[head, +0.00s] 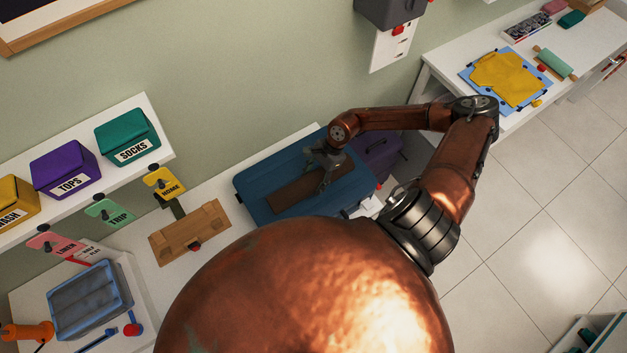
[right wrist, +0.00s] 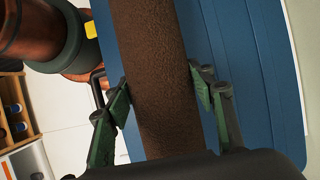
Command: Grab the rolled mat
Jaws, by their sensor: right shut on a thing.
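The rolled mat is a long dark brown cylinder (head: 297,190) lying over the blue case (head: 254,208) on the white counter in the head view. In the right wrist view the brown roll (right wrist: 152,60) runs between the two green fingers, with the blue surface behind it. My right gripper (head: 327,168) is shut around the roll, and its fingers (right wrist: 164,97) sit one on each side. Whether the roll touches the case beneath it I cannot tell. My left gripper is not in view.
A purple case (head: 380,150) stands right of the blue one, close to my right arm. A shelf holds labelled boxes, including SOCKS (head: 128,137). Tiled floor (head: 530,215) is open at right.

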